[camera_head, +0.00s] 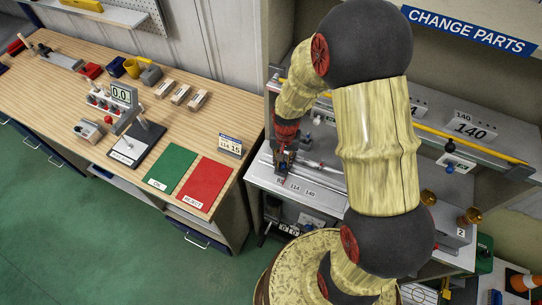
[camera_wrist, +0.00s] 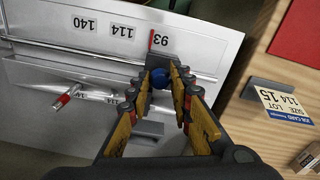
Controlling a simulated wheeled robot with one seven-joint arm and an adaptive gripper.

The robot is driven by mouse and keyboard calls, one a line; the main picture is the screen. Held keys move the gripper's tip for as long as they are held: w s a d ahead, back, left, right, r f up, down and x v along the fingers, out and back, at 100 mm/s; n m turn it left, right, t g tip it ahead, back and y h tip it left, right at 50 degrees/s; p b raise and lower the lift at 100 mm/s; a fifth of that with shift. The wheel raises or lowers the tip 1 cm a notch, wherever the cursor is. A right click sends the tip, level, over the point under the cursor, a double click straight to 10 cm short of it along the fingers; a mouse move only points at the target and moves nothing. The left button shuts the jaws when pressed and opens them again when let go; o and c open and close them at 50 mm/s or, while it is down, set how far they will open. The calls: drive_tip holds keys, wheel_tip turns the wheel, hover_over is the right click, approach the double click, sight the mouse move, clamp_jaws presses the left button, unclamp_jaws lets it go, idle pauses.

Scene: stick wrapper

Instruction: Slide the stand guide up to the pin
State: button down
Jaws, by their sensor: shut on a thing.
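The stand guide is a grey block (camera_wrist: 163,62) with a round blue knob (camera_wrist: 160,78), seen in the wrist view on a rail. My gripper (camera_wrist: 162,84) has its yellow-padded fingers closed around the knob. A red line shows at the block's edge beside the printed 93 (camera_wrist: 165,38). A red-tipped pin (camera_wrist: 64,99) stands tilted in view to the left of the block, apart from it, left of a second row of small numbers. In the head view my gripper (camera_head: 284,158) is low at the left end of the machine, and the guide is mostly hidden.
A thin metal rail (camera_wrist: 60,44) runs left from the guide past the printed 114 and 140. Green (camera_head: 172,168) and red (camera_head: 207,184) mats lie on that bench.

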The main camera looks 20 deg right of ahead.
drive_tip(key=s+d, duration=0.6)
drive_tip(key=shift+s+d, duration=0.35)
drive_tip(key=shift+d, duration=0.05)
drive_tip(key=c, duration=1.6)
unclamp_jaws()
wheel_tip(320, 180, up, 12)
